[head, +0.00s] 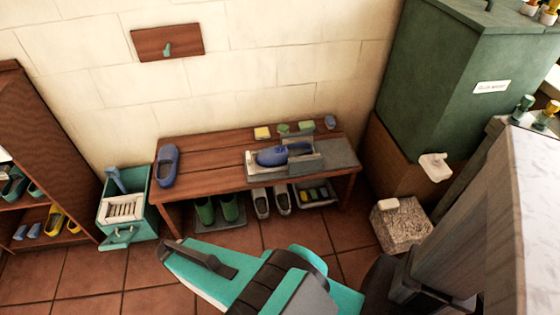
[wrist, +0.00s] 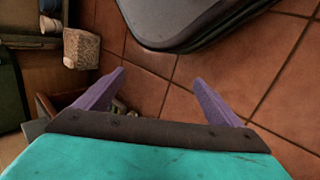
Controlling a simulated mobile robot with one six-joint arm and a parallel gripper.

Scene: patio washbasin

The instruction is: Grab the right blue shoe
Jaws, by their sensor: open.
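Two blue shoes are on the wooden bench (head: 215,175) against the wall. The right blue shoe (head: 275,156) lies on its side or low in a grey-white holder (head: 252,167) on the right half of the bench. The left blue shoe (head: 167,168) lies bare on the bench's left end. My gripper (wrist: 159,76) shows in the wrist view with its two purple fingers wide apart and nothing between them, over the tiled floor. In the head view my teal arm is in front of the bench, and the fingers cannot be made out. Neither shoe is recognisable in the wrist view.
Small yellow and green blocks (head: 262,133) line the bench's back edge. Green boots (head: 229,207) and pale shoes stand underneath. A teal crate (head: 127,212) is left of the bench, a speckled stone block (head: 401,225) right. Tiled floor in front is partly free.

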